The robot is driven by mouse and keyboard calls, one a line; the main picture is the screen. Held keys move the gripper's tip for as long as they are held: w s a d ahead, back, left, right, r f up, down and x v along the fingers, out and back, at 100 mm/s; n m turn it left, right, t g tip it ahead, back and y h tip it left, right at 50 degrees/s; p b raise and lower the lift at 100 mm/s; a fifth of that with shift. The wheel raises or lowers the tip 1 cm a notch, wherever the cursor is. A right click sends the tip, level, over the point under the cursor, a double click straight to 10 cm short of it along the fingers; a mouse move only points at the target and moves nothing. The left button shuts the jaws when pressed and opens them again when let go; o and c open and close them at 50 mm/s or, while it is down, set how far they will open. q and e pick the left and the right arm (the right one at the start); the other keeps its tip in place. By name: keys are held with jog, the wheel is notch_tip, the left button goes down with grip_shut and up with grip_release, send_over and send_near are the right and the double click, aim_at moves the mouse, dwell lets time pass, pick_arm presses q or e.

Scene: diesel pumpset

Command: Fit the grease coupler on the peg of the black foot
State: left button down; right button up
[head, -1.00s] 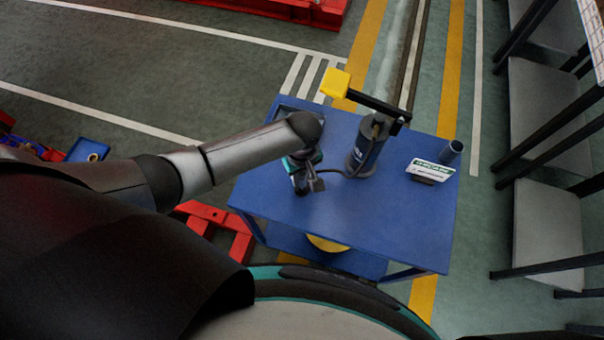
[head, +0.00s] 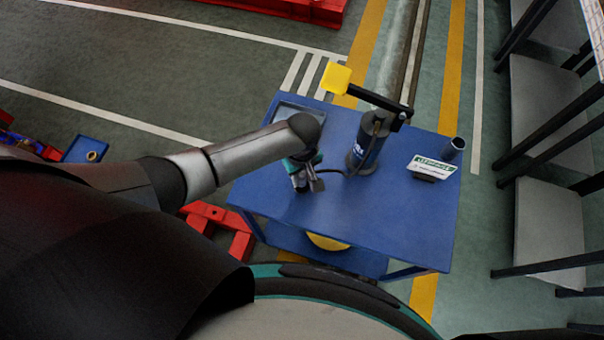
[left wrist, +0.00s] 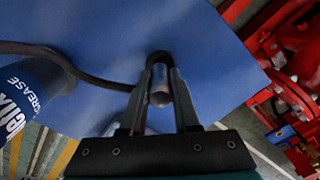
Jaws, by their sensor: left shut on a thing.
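My left gripper (head: 313,186) is low over the blue cart top, to the left of the grease pump (head: 365,148). In the left wrist view, its two fingers (left wrist: 163,85) are shut on the grease coupler (left wrist: 160,86), a small grey metal cylinder seen end-on. A dark rounded piece shows just beyond the coupler; I cannot tell whether it is the black foot or part of the hose. The black hose (left wrist: 95,80) runs from the pump towards the gripper. I cannot make out the peg. My right gripper is not in view.
The pump's yellow-ended lever (head: 336,79) sticks out leftward. Red machinery (left wrist: 290,90) lies beyond the cart edge.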

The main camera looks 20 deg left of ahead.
pick_arm(q)
jog(key=shift+f+b, duration=0.3)
jog(key=shift+f, duration=0.3)
jog(key=c, duration=0.6)
grip_release()
jog(key=shift+o, duration=0.2)
jog(key=shift+r, duration=0.1)
notch_tip(320, 180, up, 15)
jog(key=p, duration=0.5)
